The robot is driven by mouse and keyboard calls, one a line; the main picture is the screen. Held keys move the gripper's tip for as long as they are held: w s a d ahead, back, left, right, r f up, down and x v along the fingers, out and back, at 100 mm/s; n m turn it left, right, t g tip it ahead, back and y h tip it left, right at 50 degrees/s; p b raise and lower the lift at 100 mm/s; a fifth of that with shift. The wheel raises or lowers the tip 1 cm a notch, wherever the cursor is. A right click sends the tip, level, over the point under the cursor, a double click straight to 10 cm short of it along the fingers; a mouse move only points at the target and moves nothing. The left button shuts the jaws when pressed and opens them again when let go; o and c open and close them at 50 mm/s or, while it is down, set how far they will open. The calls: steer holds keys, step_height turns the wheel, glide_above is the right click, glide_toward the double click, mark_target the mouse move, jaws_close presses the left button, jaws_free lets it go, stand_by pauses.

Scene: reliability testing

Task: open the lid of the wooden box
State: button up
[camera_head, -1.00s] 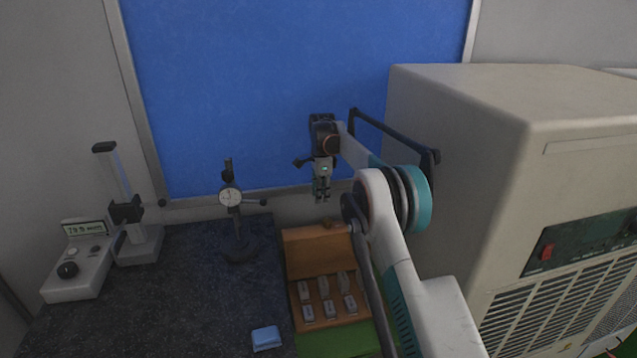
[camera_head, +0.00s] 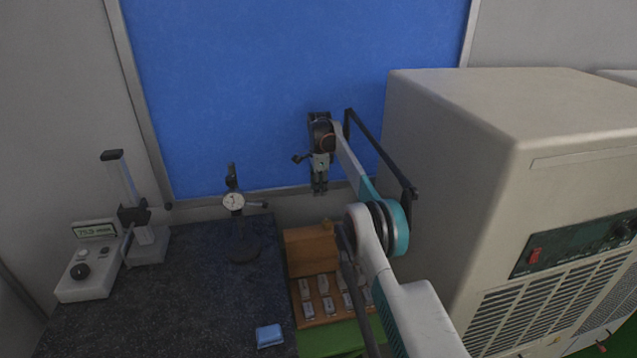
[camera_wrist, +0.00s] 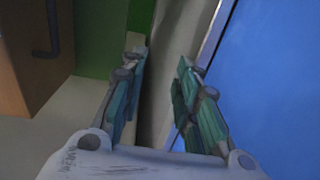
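My arm covers part of the box's right side. My gripper (camera_head: 320,190) hangs fingers down above and behind the lid, in front of the blue panel, apart from the box. In the wrist view, my gripper (camera_wrist: 160,90) has its two fingers spread with nothing between them.
A blue block (camera_head: 269,336) lies at the bench's front. A large beige machine (camera_head: 480,130) fills the right. The bench middle is clear.

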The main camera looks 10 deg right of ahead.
steer(key=shift+w+r, duration=0.1)
steer(key=shift+r, duration=0.2)
stand_by(0.4)
step_height(320, 180, up, 8)
steer(key=shift+s+f, duration=0.2)
steer(key=shift+s, duration=0.1)
stand_by(0.4)
